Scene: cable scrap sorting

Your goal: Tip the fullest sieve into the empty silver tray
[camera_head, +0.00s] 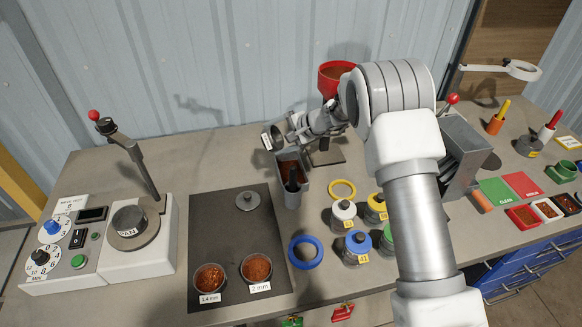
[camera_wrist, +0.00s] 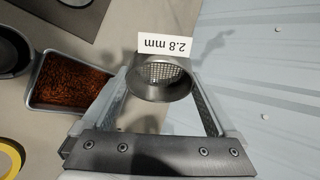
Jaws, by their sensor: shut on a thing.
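My gripper (camera_head: 284,134) is shut on a small round metal sieve (camera_wrist: 165,78) with a white tag reading "2.8 mm". In the head view this sieve (camera_head: 277,131) is tipped on its side, above and slightly left of a silver tray (camera_head: 306,188). Its bare mesh shows in the wrist view, with no heap of granules visible. The tray holds copper-coloured granules; it also shows in the wrist view (camera_wrist: 38,96), beside the sieve. Two other sieves, tagged 1.4 mm (camera_head: 209,290) and 2 mm (camera_head: 256,283), stand on the dark mat with copper-coloured granules in them.
The dark mat (camera_head: 225,225) also bears a grey knobbed lid (camera_head: 248,201). A blue ring (camera_head: 305,253), a yellow ring (camera_head: 342,190) and several knobbed weights stand right of it. A shaker-like machine (camera_head: 130,225) is at left. A red funnel (camera_head: 333,76) stands behind my gripper.

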